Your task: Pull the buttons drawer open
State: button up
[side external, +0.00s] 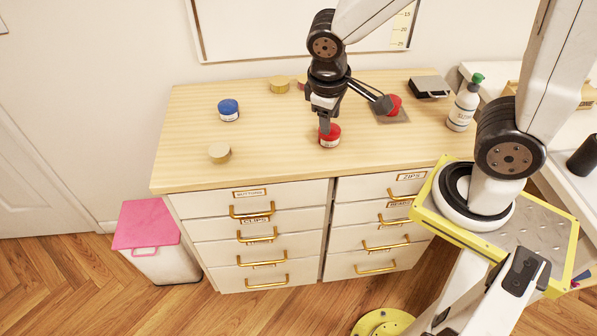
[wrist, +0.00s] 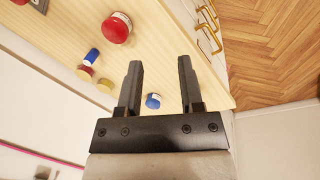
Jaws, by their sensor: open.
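The buttons drawer (side external: 210,204) is the top drawer in the left column of the wooden-topped cabinet, and it looks shut. Its label (side external: 250,193) sits above a gold bar handle (side external: 250,212). My gripper (side external: 325,130) is above the cabinet top, at the red-lidded jar (side external: 330,138), to the right of and higher than that handle. I cannot tell whether it touches the jar. In the wrist view my gripper (wrist: 159,62) is open with nothing between its fingers. Gold handles (wrist: 208,30) show there at upper right; I cannot tell which drawers they belong to.
On the cabinet top (side external: 270,160) stand a blue-lidded jar (side external: 228,109), wooden-lidded jars (side external: 219,152), a second red item (side external: 394,104) and a bottle (side external: 464,105). A pink-lidded bin (side external: 150,235) stands left of the cabinet. The floor before the left drawers looks clear.

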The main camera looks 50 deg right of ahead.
jog(key=w+a+r+n+t+h, duration=0.1)
jog(key=w+a+n+t+h, duration=0.4)
jog(key=a, duration=0.4)
jog(key=w+a+r+n+t+h, duration=0.1)
jog(key=w+a+n+t+h, duration=0.2)
jog(key=a+t, duration=0.4)
jog(key=m+g, duration=0.1)
send_near(254, 214)
jog(key=w+d, duration=0.1)
jog(key=w, duration=0.1)
jog(key=shift+d+f+h, duration=0.1)
jog(key=shift+f+h, duration=0.2)
jog(key=shift+f, duration=0.3)
jog(key=shift+d, duration=0.1)
jog(key=shift+x, duration=3.8)
jog(key=shift+c, duration=0.2)
grip_shut()
